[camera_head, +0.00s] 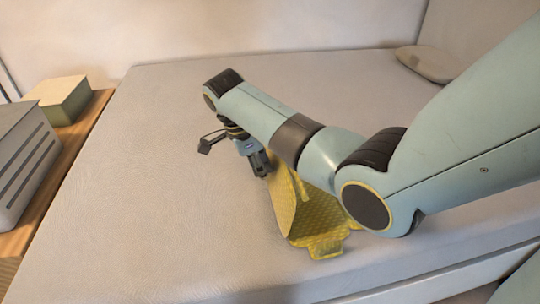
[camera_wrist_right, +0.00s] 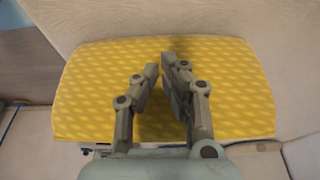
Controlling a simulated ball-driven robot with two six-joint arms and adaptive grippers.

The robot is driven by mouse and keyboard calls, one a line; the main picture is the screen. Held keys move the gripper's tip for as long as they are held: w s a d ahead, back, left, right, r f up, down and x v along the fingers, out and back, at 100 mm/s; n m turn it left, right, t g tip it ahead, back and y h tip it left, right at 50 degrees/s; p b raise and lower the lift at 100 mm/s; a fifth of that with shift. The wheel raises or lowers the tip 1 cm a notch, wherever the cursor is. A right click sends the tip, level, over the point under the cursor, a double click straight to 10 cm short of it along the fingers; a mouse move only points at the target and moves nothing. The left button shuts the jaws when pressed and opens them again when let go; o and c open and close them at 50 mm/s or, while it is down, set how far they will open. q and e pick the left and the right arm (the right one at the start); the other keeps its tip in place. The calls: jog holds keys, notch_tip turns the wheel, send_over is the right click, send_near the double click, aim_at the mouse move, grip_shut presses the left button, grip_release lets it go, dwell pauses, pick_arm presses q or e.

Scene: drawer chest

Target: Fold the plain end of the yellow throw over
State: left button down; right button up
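The yellow patterned throw (camera_head: 288,203) is on the bed, below my right forearm. Its left part slopes up toward my right gripper (camera_head: 262,168), with a shaded hollow under it and a small flap flat at the front. My arm hides its right part. In the right wrist view the throw (camera_wrist_right: 85,90) spreads behind both fingers of my right gripper (camera_wrist_right: 160,66). The fingertips are close together at the throw and appear shut on it; the pinch itself is not clearly visible. I cannot tell which end is the plain one. My left gripper is not in view.
The pale bed (camera_head: 150,190) is clear to the left of the throw. A cushion (camera_head: 430,64) lies at the back right. A wooden surface (camera_head: 50,175) at the left holds a green box (camera_head: 62,100) and a grey slotted box (camera_head: 22,165). A wall stands behind the bed.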

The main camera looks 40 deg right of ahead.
aim_at(276, 162)
jog(key=shift+s+d, duration=0.2)
jog(key=shift+d, duration=0.1)
jog(key=shift+s+d+p, duration=0.35)
jog(key=shift+d+p, duration=0.2)
jog(key=shift+p, duration=0.15)
jog(key=shift+d, duration=0.1)
dwell(0.3)
jog(key=shift+s+d, duration=0.2)
jog(key=shift+d, duration=0.1)
jog(key=shift+s+d+f+p, duration=0.2)
jog(key=shift+s+d+p, duration=0.1)
jog(key=shift+p, duration=0.15)
jog(key=shift+d+f, duration=0.1)
jog(key=shift+d, duration=0.05)
jog(key=shift+s+d+f, duration=0.25)
jog(key=shift+s+d, duration=0.05)
jog(key=shift+d, duration=0.2)
jog(key=shift+s+d+f, duration=0.1)
jog(key=shift+f, duration=0.05)
